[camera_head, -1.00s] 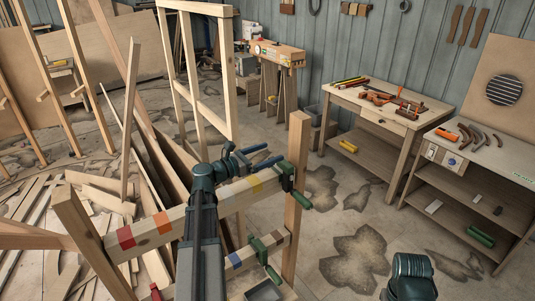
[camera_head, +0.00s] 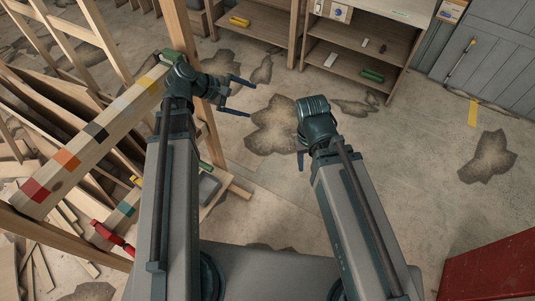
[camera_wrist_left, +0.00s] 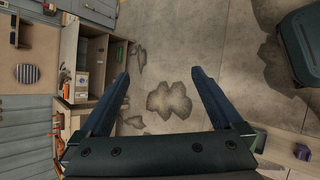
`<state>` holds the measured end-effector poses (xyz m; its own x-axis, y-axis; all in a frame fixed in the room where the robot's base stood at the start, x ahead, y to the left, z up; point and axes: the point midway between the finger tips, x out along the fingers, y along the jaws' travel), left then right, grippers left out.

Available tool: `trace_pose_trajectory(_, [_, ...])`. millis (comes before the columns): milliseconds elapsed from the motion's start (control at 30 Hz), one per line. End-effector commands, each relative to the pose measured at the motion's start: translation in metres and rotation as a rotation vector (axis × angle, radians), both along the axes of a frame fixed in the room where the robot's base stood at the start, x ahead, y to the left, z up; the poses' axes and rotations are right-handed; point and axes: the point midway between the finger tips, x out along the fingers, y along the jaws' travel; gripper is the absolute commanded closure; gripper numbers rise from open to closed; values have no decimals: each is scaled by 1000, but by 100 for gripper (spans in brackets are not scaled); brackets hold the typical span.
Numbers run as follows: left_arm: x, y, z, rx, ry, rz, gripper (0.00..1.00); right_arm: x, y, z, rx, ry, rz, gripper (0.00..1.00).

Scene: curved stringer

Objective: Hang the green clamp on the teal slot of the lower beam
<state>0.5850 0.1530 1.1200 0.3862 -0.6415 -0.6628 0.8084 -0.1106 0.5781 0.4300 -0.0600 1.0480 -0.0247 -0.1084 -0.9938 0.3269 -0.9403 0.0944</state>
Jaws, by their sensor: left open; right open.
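A green clamp (camera_head: 172,57) sits at the far end of the upper beam (camera_head: 75,155), partly behind my left wrist. The lower beam (camera_head: 108,224) runs below it, mostly hidden by my left arm; a teal patch (camera_head: 126,208) shows on it. A bit of green (camera_head: 208,168) shows beside my left arm, too hidden to identify. My left gripper (camera_head: 243,96) is open and empty, right of the upright post, apart from the clamp; the left wrist view shows floor between its fingers (camera_wrist_left: 158,95). My right gripper (camera_head: 301,160) is mostly hidden beneath its wrist, over the floor.
A red clamp (camera_head: 112,238) is on the near part of the lower beam. An upright post (camera_head: 208,130) stands close left of my left gripper. A shelf bench (camera_head: 362,62) stands at the back. Floor at right is mostly clear.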

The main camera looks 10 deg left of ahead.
Motion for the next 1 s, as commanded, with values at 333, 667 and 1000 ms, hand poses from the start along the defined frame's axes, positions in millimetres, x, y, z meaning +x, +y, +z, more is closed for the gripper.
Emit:
trace_pose_trajectory(333, [-119, -92, -70, 705, -103, -1022, 0, 0, 0, 0, 0, 0, 0, 50])
trace_pose_trajectory(667, [-155, -94, -73, 967, -125, -1480, 0, 0, 0, 0, 0, 0, 0, 50])
trace_pose_trajectory(1000, [-155, -93, -73, 978, -123, -1497, 0, 0, 0, 0, 0, 0, 0, 50])
